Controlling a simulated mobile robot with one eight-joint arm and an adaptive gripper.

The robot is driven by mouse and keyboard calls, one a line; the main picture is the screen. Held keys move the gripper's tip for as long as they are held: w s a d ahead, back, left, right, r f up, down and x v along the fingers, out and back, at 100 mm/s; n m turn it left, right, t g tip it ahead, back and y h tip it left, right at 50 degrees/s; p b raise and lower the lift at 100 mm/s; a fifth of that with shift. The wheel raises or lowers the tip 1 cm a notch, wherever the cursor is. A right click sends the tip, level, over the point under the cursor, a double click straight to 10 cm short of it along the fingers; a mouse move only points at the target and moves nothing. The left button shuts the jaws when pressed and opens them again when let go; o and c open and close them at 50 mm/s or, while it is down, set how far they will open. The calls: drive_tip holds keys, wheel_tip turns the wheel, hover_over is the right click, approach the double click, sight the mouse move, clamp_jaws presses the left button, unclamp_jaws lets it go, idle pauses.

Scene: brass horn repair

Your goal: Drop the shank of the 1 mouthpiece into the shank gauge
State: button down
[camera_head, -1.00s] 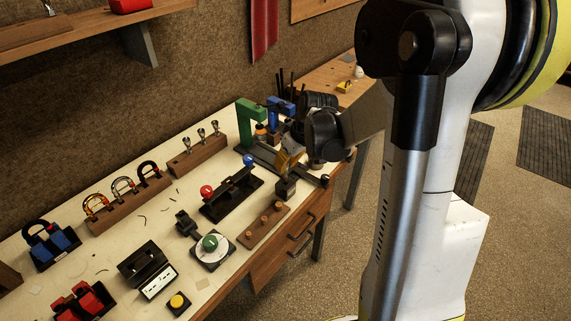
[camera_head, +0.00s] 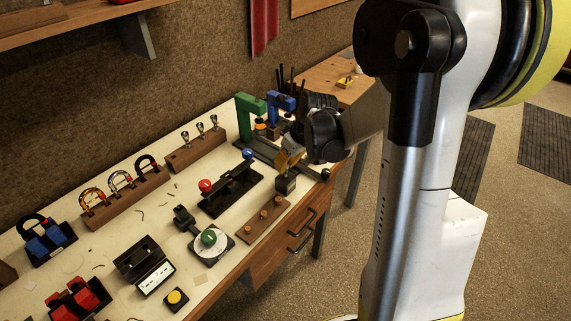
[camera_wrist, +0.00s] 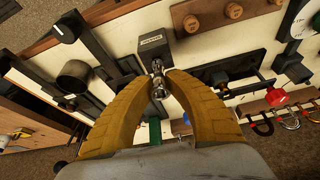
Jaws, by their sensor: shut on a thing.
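My gripper (camera_wrist: 165,88) has two ochre fingers shut on a silver mouthpiece (camera_wrist: 158,84) in the wrist view. The mouthpiece's narrow end points toward a dark block with a label plate, which looks like the shank gauge (camera_wrist: 155,41). The end is very close to the block's edge; I cannot tell whether it is inside a hole. In the head view my gripper (camera_head: 288,162) is just above the dark gauge block (camera_head: 286,185) at the bench's front edge. The held mouthpiece is too hidden there to make out.
A rack (camera_head: 197,151) with several silver mouthpieces stands at the back. A wooden strip with pegs (camera_head: 264,219) lies left of the gauge. A black stand with red and blue knobs (camera_head: 232,191) and a green press (camera_head: 244,115) are close by.

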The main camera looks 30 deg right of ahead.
drive_tip(key=shift+f, duration=0.25)
drive_tip(key=c, duration=1.3)
unclamp_jaws()
drive_tip(key=shift+o, duration=0.2)
drive_tip(key=shift+r, duration=0.15)
drive_tip(key=v, duration=1.2)
drive_tip(key=s+a+m+t+h, duration=0.1)
drive_tip(key=s+a+m+t, duration=0.1)
drive_tip(key=s+a, duration=1.1)
drive_tip(key=a+b, duration=0.1)
drive_tip(key=a, duration=0.2)
drive_tip(key=shift+s+a+r+m+t, duration=0.2)
drive_tip(key=shift+a+m+t, duration=0.1)
drive_tip(key=shift+a+t, duration=0.1)
